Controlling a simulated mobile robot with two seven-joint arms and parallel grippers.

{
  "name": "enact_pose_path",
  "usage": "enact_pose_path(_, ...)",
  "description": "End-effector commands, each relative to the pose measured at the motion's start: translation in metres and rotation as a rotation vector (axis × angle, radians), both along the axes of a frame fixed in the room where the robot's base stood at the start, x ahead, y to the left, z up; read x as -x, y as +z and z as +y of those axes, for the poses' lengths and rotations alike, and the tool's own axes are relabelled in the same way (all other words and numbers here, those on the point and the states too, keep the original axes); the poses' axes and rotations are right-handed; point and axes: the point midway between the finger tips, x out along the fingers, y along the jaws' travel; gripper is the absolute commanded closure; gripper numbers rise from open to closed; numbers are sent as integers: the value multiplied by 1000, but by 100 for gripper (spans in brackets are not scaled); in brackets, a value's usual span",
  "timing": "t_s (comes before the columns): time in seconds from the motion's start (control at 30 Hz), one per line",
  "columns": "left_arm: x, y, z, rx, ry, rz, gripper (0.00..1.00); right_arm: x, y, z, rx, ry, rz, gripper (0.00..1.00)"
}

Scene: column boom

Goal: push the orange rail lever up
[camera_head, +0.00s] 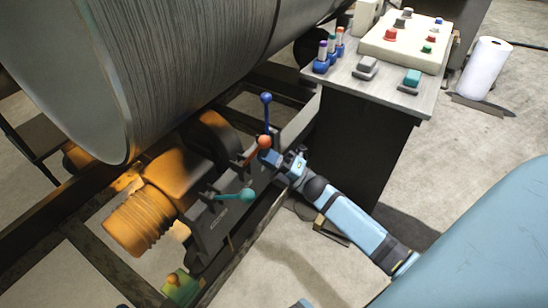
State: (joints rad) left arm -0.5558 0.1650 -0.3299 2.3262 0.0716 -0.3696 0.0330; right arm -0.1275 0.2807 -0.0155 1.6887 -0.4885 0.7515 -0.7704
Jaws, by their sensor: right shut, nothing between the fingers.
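The orange rail lever (264,142) has a round orange knob and stands on the dark rail block, between a blue lever (266,99) behind it and a teal lever (247,195) in front. My right gripper (270,157) is shut and empty, with its tip right by the orange knob, at its lower right side. I cannot tell whether the tip touches the knob. My right arm comes in from the lower right. My left gripper is not in view.
A large metal drum (150,70) hangs over the rail at upper left. An orange motor (150,215) sits left of the levers. A control desk (385,85) with buttons stands behind my right arm. A white paper roll (486,68) stands on the floor at right.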

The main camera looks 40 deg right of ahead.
Motion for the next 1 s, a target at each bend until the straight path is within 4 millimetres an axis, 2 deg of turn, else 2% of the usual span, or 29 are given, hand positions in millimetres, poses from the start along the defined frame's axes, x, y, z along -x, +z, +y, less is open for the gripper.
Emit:
enact_pose_path(0.03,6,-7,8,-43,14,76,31,-2,13,1,14,1,25,100)
enact_pose_path(0.13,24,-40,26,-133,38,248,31,-8,20,3,39,1,86,100)
enact_pose_path(0.4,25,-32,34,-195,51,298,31,-24,31,9,112,1,256,100)
enact_pose_path(0.67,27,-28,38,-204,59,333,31,-40,32,16,173,1,403,100)
enact_pose_path(1.0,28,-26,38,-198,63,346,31,-51,31,21,163,0,397,100)
